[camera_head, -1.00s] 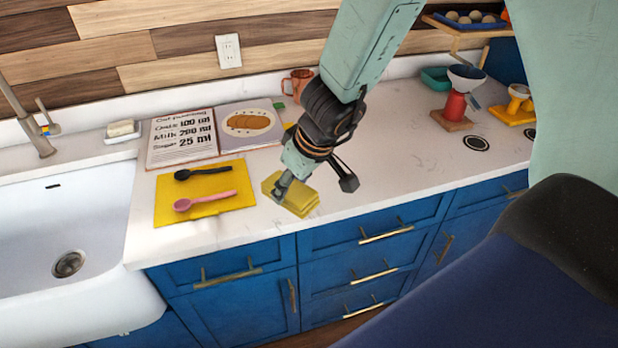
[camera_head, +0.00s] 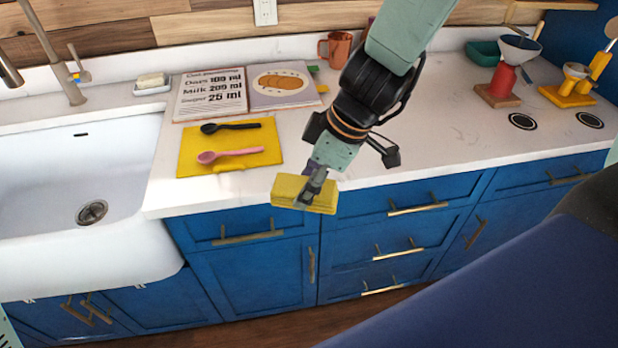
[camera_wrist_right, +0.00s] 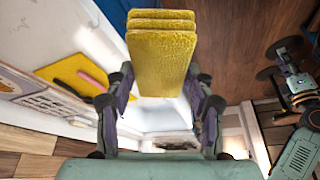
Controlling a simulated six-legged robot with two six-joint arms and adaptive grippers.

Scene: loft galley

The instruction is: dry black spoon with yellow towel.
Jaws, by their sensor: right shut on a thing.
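My right gripper (camera_head: 312,190) is shut on the folded yellow towel (camera_head: 289,190) and holds it at the front edge of the counter. In the right wrist view the towel (camera_wrist_right: 161,50) stands out between the two fingers (camera_wrist_right: 160,90). The black spoon (camera_head: 230,127) lies on a flat yellow mat (camera_head: 194,148) on the counter, left of the gripper and apart from it. A pink spoon (camera_head: 230,154) lies in front of the black one on the same mat.
A white sink (camera_head: 60,170) is at the left with a tap (camera_head: 62,65) behind it. An open recipe book (camera_head: 210,95) lies behind the mat, with a copper mug (camera_head: 337,48) to its right. A red stand (camera_head: 503,80) is farther right. The counter between is clear.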

